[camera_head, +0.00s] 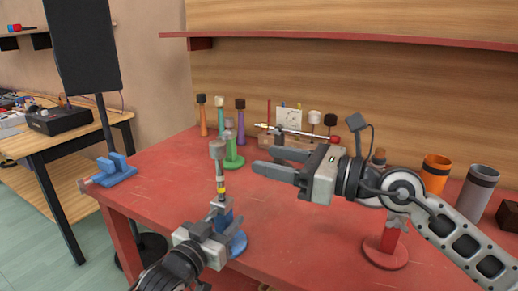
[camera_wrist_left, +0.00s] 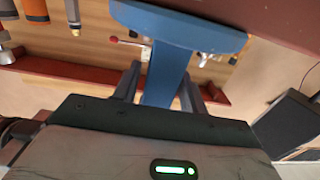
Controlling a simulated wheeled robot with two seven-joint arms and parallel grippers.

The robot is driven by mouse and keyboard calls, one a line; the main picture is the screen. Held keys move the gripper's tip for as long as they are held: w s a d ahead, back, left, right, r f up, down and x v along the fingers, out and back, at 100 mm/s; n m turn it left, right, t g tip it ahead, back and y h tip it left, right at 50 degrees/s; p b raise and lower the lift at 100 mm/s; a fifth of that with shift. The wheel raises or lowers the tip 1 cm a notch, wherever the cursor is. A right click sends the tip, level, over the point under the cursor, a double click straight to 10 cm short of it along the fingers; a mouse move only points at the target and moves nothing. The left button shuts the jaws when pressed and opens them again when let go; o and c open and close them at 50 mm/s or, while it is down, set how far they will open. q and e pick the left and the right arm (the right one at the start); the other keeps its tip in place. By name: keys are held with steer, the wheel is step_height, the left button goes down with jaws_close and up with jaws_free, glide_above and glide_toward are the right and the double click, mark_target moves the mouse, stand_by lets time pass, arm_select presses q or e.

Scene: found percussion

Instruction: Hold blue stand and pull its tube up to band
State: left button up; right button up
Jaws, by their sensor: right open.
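The blue stand (camera_head: 236,243) is on the red table near its front edge, with its round base partly hidden by my left gripper. A pale tube (camera_head: 219,172) with a grey block on top rises upright from it. A yellow band (camera_head: 221,190) shows low on the tube, just above the stand's top. My left gripper (camera_head: 218,220) is at the stand's post. In the left wrist view its fingers lie on both sides of the blue post (camera_wrist_left: 165,78), seemingly gripping it. My right gripper (camera_head: 268,160) is open and empty, right of the tube and apart from it.
A green stand (camera_head: 232,150) is behind the tube, and several capped tubes stand along the back. A red stand (camera_head: 385,250), an orange cup (camera_head: 436,173) and a grey cup (camera_head: 478,190) are at the right. A blue cradle (camera_head: 115,170) sits at the left corner.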

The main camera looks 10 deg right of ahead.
arm_select(q)
steer(key=shift+o, duration=0.6)
